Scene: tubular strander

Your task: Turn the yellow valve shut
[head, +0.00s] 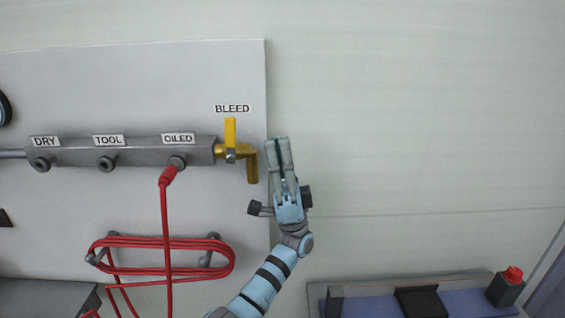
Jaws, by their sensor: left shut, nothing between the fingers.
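The yellow valve (231,136) sits at the right end of the grey manifold, under the BLEED label. Its yellow lever stands upright, across the line of the manifold. A brass outlet elbow (252,168) bends downward just right of it. My left gripper (278,142) is to the right of the valve, fingers pointing up, shut and empty. In the picture there is a small gap between its fingers and the outlet elbow; whether they are at the same depth I cannot tell. My right gripper is not in view.
The grey manifold (130,153) has ports labelled DRY, TOOL and OILED. A red hose (165,225) hangs from OILED and coils on pegs below. A blue tray (375,303) and a red button (513,273) are at lower right. The wall right of the panel is bare.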

